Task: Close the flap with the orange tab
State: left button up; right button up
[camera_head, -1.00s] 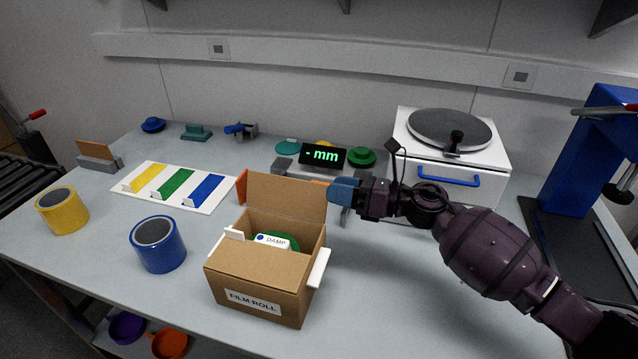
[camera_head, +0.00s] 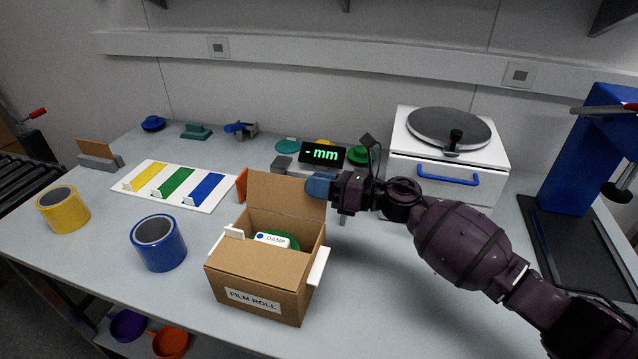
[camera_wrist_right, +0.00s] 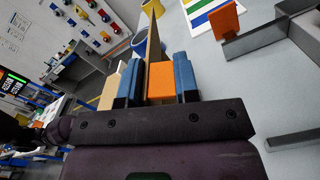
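The open cardboard box (camera_head: 255,275), labelled FILM ROLL, stands at the front middle of the table. Its far flap (camera_head: 285,195) is upright; white tabs (camera_head: 318,268) show on the side flaps. A green roll and a white DAMP packet (camera_head: 272,240) are inside. My right gripper (camera_head: 320,187) is at the far flap's right edge. In the right wrist view its blue fingers lie on both sides of the orange tab (camera_wrist_right: 161,82), with no clear gap, so it looks shut on it. In the head view the gripper hides this tab. My left gripper is not in view.
A blue roll (camera_head: 158,244) and a yellow roll (camera_head: 62,209) stand left of the box. A white board with coloured strips (camera_head: 217,204) lies behind them. A display (camera_head: 322,154) and a white machine (camera_head: 445,172) stand behind.

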aim_at(313, 219)
grip_shut()
jog(key=shift+s, duration=0.1)
jog(key=s+n+b, duration=0.1)
jog(key=n, duration=0.1)
jog(key=s+n+b, duration=0.1)
jog(key=n, duration=0.1)
jog(key=shift+s+a+r, duration=0.1)
jog(key=shift+a+r, duration=0.1)
jog(key=shift+r, duration=0.15)
jog(key=shift+s+n, duration=0.2)
jog(key=shift+n, duration=0.2)
jog(key=shift+s+a+r+n+b, duration=0.2)
jog(key=shift+s+n+b, duration=0.35)
jog(key=shift+n, duration=0.35)
jog(key=shift+s, duration=0.15)
